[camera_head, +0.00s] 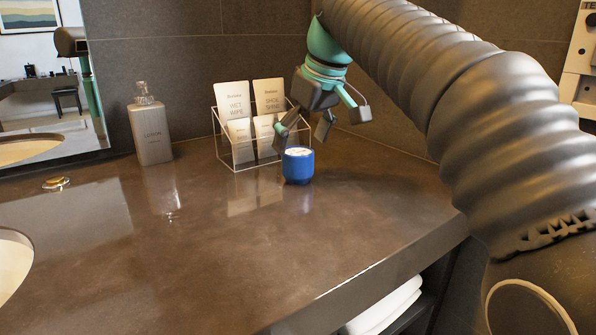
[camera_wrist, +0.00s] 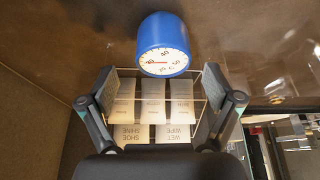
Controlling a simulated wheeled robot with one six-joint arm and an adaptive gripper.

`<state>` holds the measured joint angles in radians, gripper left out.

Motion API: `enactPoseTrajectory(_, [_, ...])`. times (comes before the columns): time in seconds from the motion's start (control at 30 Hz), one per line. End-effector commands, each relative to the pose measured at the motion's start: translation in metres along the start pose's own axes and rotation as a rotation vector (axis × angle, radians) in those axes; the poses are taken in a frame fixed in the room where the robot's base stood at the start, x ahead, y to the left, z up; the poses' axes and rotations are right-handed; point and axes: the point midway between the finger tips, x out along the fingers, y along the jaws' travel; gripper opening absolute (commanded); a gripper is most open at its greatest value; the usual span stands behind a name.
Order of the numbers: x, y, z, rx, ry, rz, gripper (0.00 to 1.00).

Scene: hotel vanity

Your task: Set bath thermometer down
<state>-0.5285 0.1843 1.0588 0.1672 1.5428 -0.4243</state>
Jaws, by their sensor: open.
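The bath thermometer (camera_head: 298,168) is a short blue cylinder with a white dial face on top. It stands upright on the brown countertop (camera_head: 200,270), in front of the clear holder. In the wrist view the thermometer (camera_wrist: 163,42) shows beyond the fingertips, with its dial and numbers visible. My gripper (camera_head: 305,130) is above and just behind the thermometer in the head view. Its fingers are spread apart, and in the wrist view the gripper (camera_wrist: 160,85) has nothing between its pads at their depth that I can see held.
A clear holder (camera_head: 237,160) with several packets stands behind the thermometer, close to my fingers. A grey lotion bottle (camera_head: 151,128) stands left of it. A small round metal item (camera_head: 56,184) and a sink (camera_head: 12,265) are at the left. The front counter is clear.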

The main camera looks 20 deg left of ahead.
Motion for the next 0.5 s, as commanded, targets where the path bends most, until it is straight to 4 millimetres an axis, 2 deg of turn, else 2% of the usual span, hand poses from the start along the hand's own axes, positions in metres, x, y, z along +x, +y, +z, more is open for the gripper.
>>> enactPoseTrajectory(0.17, [0.011,-0.001,0.003,0.001,0.0,0.0,0.9])
enactPoseTrajectory(0.4, [0.044,-0.004,0.007,0.002,-0.001,0.001,0.9])
enactPoseTrajectory(0.5, [0.052,-0.003,0.007,0.002,0.0,0.002,0.9])
